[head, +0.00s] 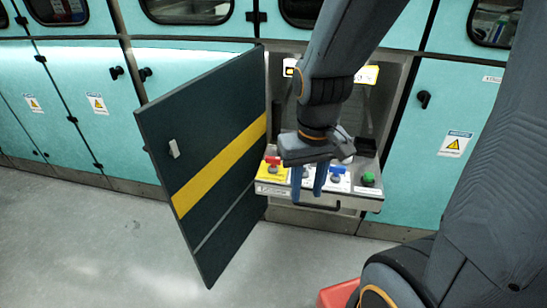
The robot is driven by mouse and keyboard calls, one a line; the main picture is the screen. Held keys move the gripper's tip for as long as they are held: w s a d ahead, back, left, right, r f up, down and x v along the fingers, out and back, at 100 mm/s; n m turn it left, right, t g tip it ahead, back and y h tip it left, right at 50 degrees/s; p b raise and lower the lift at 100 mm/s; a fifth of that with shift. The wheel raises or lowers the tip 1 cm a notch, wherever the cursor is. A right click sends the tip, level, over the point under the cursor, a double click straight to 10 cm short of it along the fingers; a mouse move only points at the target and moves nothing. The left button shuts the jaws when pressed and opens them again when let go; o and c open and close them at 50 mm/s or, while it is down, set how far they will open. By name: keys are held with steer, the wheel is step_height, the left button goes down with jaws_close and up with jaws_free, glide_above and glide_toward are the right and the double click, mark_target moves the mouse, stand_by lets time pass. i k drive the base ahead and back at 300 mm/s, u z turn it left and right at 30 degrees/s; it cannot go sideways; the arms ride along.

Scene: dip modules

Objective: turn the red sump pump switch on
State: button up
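The red switch (272,162) sits on a yellow plate (271,174) at the left end of a pulled-out panel inside an open cabinet. My gripper (308,190) hangs over the middle of the panel, just right of the red switch and apart from it in the picture. Its two blue fingers point down with a gap between them, and no held thing shows there. The gripper covers part of the panel's middle. Whether the fingers touch the panel cannot be told. The labels are too small to read.
A blue switch (338,171) and a green knob (368,179) are on the panel right of my gripper. A dark door (215,150) with a yellow stripe stands open at left. A red object (338,295) is on the floor below. Grey floor at left front is clear.

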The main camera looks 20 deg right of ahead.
mark_target(272, 161)
steer(key=z, duration=0.5)
steer(key=k, duration=1.15)
steer(key=u, duration=0.5)
steer(key=i, duration=1.55)
steer(key=z, duration=0.85)
